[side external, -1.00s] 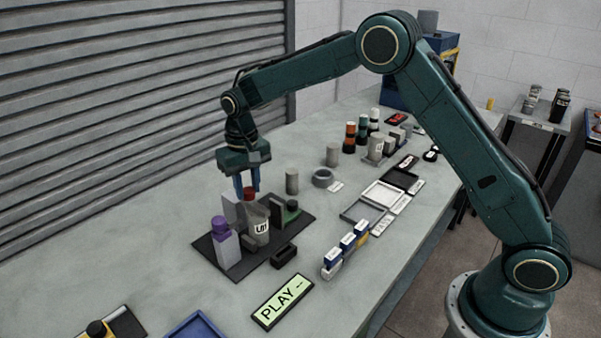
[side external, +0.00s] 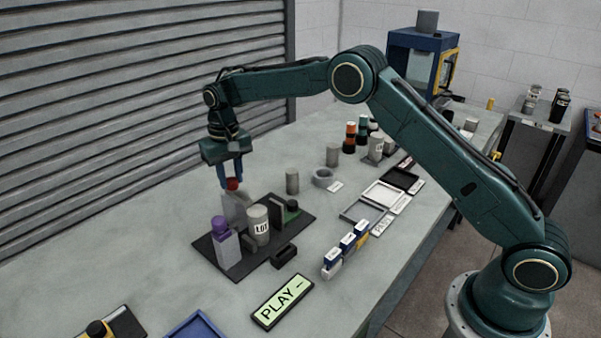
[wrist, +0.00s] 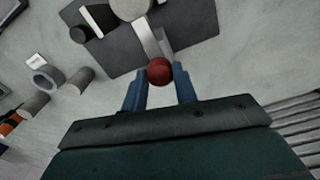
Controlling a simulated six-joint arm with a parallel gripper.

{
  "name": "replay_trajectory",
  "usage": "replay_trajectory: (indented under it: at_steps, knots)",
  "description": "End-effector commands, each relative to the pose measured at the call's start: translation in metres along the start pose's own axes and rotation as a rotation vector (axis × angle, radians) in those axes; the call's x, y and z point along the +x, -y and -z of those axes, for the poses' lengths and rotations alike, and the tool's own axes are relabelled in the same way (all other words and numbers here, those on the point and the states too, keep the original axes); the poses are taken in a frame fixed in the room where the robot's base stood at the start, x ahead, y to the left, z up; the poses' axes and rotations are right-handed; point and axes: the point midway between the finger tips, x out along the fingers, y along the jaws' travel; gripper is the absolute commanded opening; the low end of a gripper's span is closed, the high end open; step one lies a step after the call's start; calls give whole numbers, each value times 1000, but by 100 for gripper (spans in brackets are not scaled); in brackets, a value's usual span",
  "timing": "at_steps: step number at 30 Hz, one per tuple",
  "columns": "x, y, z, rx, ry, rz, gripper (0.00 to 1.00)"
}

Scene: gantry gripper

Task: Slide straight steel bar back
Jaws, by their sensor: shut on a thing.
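A dark fixture plate (side external: 210,257) lies on the bench. A grey labelled cylinder (side external: 258,226) stands on it, beside an upright pale grey plate (side external: 236,210). A red ball knob (side external: 232,184) is at the top, behind and left of the cylinder. My gripper (side external: 231,178) points down and its blue fingers are shut on the red knob. In the wrist view the red knob (wrist: 159,71) sits between the blue fingertips. A narrow pale bar (wrist: 150,42) runs from near the knob towards the cylinder; whether they join is hidden.
A purple-capped block (side external: 227,245) stands at the plate's left, a green-and-dark block (side external: 286,212) at its right. A display reading PLAY (side external: 282,302) lies in front. Several small boxes (side external: 347,245) and trays (side external: 384,193) are to the right.

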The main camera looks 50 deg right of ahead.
Motion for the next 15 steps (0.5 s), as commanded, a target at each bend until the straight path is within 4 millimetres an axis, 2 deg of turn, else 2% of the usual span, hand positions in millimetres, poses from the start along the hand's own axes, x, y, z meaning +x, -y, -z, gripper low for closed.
replay_trajectory:
  at_steps: [6,15]
  knots:
    - [-2,4,15,-2,-5,2,0]
    - [-2,6,27,-2,-6,2,0]
